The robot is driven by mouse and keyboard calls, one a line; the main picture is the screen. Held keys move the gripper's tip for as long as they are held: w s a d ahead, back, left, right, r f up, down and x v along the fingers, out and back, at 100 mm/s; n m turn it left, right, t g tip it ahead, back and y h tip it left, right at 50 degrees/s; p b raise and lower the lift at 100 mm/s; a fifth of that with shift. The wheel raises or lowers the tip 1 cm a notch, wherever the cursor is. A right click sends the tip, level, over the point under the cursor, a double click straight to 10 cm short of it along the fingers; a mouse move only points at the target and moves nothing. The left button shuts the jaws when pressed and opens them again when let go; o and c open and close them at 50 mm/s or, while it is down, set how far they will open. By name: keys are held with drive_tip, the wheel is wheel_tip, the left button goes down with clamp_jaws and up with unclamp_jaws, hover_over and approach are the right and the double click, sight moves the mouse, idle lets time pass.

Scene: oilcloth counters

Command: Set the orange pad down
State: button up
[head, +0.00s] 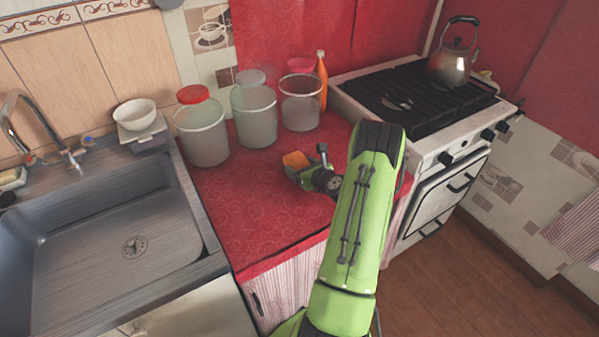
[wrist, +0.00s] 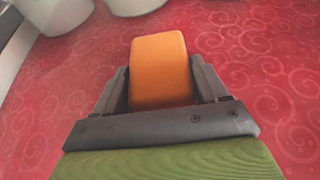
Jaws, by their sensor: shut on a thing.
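The orange pad (wrist: 160,68) is a small rounded block held between the two dark fingers of my gripper (wrist: 160,85) in the wrist view. In the head view the orange pad (head: 295,159) shows at the tip of my gripper (head: 297,168), over the red oilcloth counter (head: 250,195). My gripper is shut on the pad. I cannot tell whether the pad's underside touches the cloth.
Three large canisters stand behind the gripper: one with a red lid (head: 203,130), a middle one (head: 254,112) and a right one (head: 300,103). An orange bottle (head: 321,80) is beside them. The sink (head: 110,240) lies left, the stove (head: 420,110) right. Cloth at front left is clear.

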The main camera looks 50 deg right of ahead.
drive_tip(key=shift+f, duration=0.6)
drive_tip(key=shift+r, duration=0.15)
